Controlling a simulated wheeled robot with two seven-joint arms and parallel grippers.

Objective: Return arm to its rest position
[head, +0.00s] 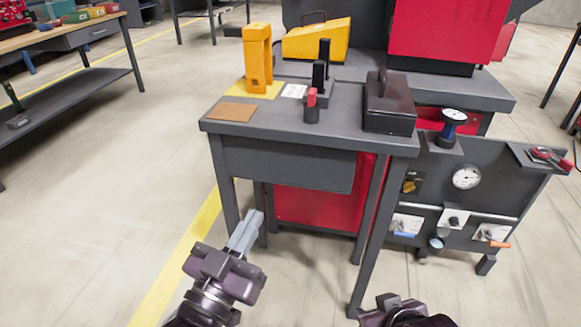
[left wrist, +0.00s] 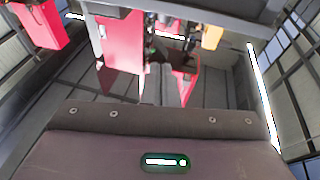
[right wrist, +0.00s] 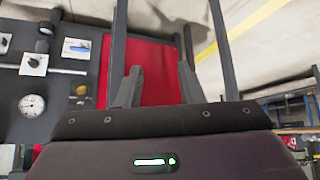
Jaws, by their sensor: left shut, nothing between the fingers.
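My left gripper (head: 247,230) is shut and empty, held in front of the dark grey table (head: 285,130) and below its top, near the left front leg. Its two grey fingers lie close together in the left wrist view (left wrist: 163,82). My right arm shows only in part at the bottom edge of the head view, right of the table's front leg; its fingers are not visible there. In the right wrist view my right gripper (right wrist: 158,84) has its fingers spread apart, with nothing between them, facing the red panel (right wrist: 154,68) under the table.
The table carries a yellow-orange block (head: 257,60), a brown pad (head: 232,112), a red-topped black cup (head: 311,108) and a dark box (head: 390,105). A grey panel with gauges (head: 466,177) stands right. Open floor (head: 110,165) lies left.

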